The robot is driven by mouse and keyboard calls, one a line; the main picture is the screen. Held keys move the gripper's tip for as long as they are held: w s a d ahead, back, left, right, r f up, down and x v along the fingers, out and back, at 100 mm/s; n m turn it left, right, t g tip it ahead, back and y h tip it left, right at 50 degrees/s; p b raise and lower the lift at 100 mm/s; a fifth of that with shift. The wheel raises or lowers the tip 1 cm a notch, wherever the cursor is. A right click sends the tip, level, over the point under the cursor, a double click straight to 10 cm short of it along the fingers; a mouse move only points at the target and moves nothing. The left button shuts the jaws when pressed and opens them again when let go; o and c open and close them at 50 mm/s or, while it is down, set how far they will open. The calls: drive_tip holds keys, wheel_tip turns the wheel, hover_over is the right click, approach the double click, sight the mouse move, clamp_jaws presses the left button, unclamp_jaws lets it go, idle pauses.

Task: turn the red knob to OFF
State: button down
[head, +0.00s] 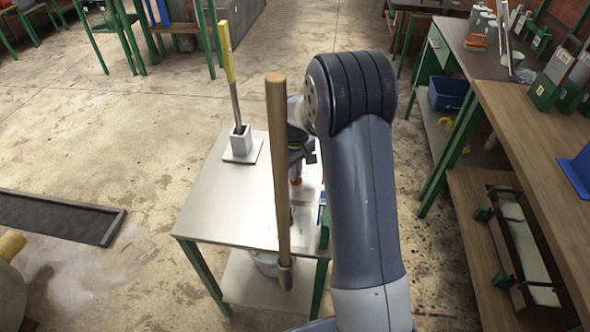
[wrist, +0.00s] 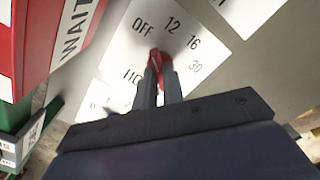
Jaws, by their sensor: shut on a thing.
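The red knob (wrist: 155,60) sits on a white dial plate marked OFF (wrist: 143,25), 12, 16, 30 and a partly covered mark at lower left. My gripper (wrist: 160,74) is shut on the knob, with one dark finger on each side. The knob's visible red end lies below OFF and 12; its exact pointing is hard to tell behind the fingers. In the head view, a small red part (head: 296,181) shows under my wrist above the metal table; my arm hides most of the area there.
A wooden handle (head: 279,160) stands upright in front of the metal table (head: 215,205). A yellow-handled tool (head: 227,55) stands in a white holder at the back left. A red block marked WAIT (wrist: 70,35) is beside the dial. A workbench (head: 535,130) runs along the right.

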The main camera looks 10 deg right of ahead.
drive_tip(key=shift+n, duration=0.9)
drive_tip(key=c, duration=1.5)
unclamp_jaws()
wheel_tip(320, 180, up, 11)
drive_tip(key=shift+f+p, duration=0.1)
drive_tip(key=shift+p, duration=0.2)
